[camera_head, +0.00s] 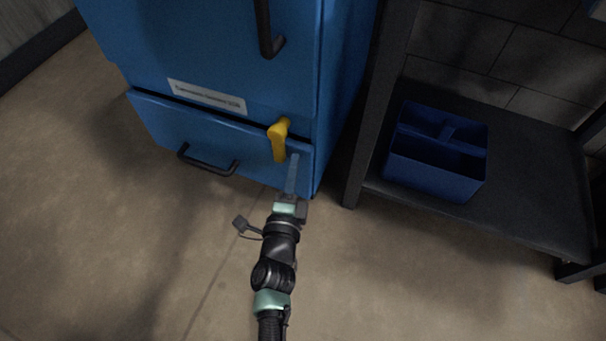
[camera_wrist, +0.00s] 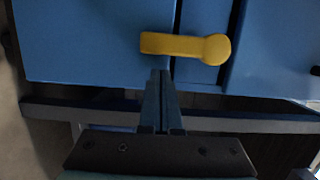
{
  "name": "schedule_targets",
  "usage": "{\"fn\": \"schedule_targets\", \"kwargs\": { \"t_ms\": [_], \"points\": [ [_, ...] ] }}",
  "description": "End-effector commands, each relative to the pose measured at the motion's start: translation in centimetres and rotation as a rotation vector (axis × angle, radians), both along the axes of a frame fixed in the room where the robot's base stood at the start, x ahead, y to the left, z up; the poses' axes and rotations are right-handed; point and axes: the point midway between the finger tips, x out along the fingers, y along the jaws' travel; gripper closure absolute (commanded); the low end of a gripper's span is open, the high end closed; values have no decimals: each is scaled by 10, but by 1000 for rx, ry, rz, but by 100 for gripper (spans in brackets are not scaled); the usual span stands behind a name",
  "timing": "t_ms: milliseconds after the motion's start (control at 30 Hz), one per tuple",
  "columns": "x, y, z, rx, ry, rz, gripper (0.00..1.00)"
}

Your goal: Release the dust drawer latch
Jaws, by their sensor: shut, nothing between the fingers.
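A yellow latch (camera_head: 278,138) sits at the upper right of the dust drawer, across the seam between the blue cabinet body and the drawer front. Its round end is at the top and its arm hangs downward over the drawer. The blue dust drawer (camera_head: 215,140) looks closed and has a black handle (camera_head: 208,162). My gripper (camera_head: 294,160) is shut and empty, just right of the latch's lower end. In the wrist view the yellow latch (camera_wrist: 185,46) lies sideways, and my shut fingers (camera_wrist: 158,74) point at the cabinet beside it, apart from it in the picture.
The blue cabinet (camera_head: 210,50) carries a white label (camera_head: 206,97) and an upper black handle (camera_head: 268,35). A dark shelf unit (camera_head: 520,215) stands close at the right with a blue divided caddy (camera_head: 435,178) on its lower board. The floor in front and left is clear.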

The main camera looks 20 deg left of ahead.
Motion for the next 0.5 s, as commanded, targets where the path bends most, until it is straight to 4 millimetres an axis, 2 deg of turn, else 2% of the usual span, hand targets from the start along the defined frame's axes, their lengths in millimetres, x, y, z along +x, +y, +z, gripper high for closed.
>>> {"fn": "schedule_targets", "kwargs": {
  "t_ms": [133, 500],
  "points": [
    [0, 9, 0, -1, 1, 0, 100],
    [0, 11, -1, -1, 1, -1, 100]
  ]
}}
